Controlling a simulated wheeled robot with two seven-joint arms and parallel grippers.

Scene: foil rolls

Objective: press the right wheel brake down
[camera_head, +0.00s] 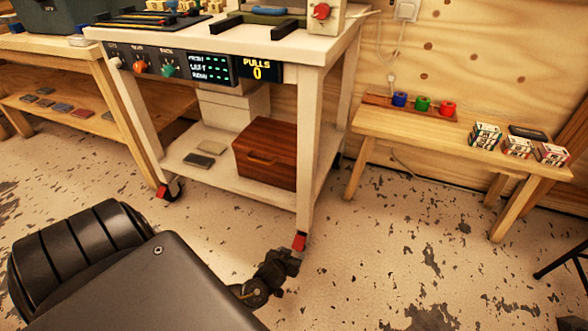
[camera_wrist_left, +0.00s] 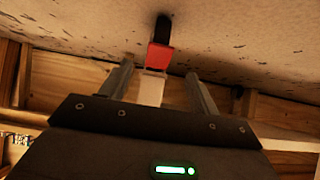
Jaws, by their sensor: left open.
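The right wheel brake (camera_head: 299,241) is a small red piece at the foot of the white cart's (camera_head: 311,150) front right leg. In the left wrist view the red brake (camera_wrist_left: 159,57) shows between the fingertips, with the dark wheel (camera_wrist_left: 163,30) and pale leg (camera_wrist_left: 152,88) in line with it. My left gripper (camera_head: 284,262) is open, low over the floor beside that leg, and hides the wheel in the head view. Its two fingers (camera_wrist_left: 158,70) stand apart in the wrist view. Whether they touch the brake I cannot tell. My right gripper is out of view.
The cart's front left wheel has another red brake (camera_head: 162,191). A brown wooden box (camera_head: 266,152) sits on the cart's lower shelf. A wooden bench (camera_head: 400,128) with coloured rolls stands at right. The floor (camera_head: 400,230) right of the gripper is clear.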

